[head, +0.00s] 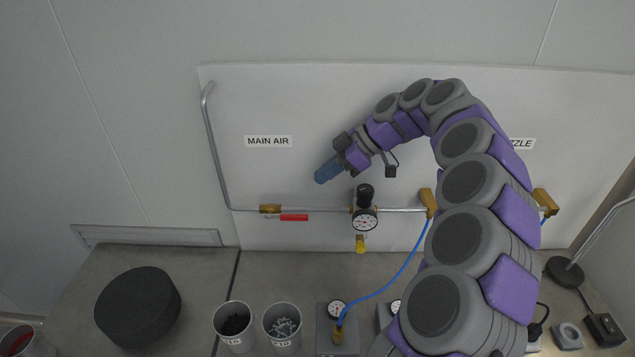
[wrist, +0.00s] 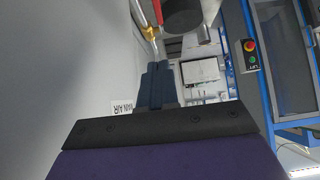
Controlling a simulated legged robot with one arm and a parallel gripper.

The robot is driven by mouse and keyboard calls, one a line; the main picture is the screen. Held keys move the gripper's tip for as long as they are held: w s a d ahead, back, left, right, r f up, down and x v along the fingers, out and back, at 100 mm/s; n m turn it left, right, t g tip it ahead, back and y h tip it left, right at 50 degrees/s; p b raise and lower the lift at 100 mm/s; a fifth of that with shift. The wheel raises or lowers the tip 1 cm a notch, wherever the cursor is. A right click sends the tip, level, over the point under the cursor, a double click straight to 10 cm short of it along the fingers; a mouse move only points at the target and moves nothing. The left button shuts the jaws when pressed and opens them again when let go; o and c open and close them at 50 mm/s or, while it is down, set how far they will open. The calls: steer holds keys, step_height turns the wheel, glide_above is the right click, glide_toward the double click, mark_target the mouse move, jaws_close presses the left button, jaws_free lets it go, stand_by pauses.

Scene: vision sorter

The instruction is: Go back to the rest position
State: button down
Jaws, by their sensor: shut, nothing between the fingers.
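My gripper (head: 327,172) is in the head view, at the end of my purple and grey arm, which curves up from the lower right. Its blue fingers point down and left, in front of the white panel (head: 330,120) and below the MAIN AIR label (head: 268,141). The fingers are together and hold nothing. In the wrist view the blue fingers (wrist: 156,75) show side by side, with nothing between them. My arm partly covers a second label on the right, of which only "ZZLE" shows.
A pipe with a red-handled valve (head: 293,217) and a regulator gauge (head: 365,222) runs below my gripper. A blue hose (head: 405,272) hangs from it. A black round block (head: 138,307) and two cups (head: 234,324) stand on the bench. The wrist view shows a red button box (wrist: 250,55).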

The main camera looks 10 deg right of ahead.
steer(key=s+a+r+m+g+h, duration=0.1)
steer(key=s+a+m+h, duration=0.3)
steer(key=s, duration=0.7)
steer(key=s+a+r+m+g, duration=0.15)
steer(key=s+a, duration=0.35)
steer(key=s, duration=0.5)
steer(key=s+d+f+m+h, duration=0.2)
steer(key=s+d+f+m, duration=0.2)
steer(key=s, duration=0.6)
steer(key=s+d+f+m+g+h, duration=0.1)
steer(key=s+d+f+m+h, duration=0.2)
steer(key=s, duration=0.8)
steer(key=shift+d+f+m, duration=1.2)
steer(key=shift+f+m, duration=0.45)
steer(key=shift+f, duration=0.55)
steer(key=shift+a, duration=0.5)
steer(key=shift+d, duration=0.35)
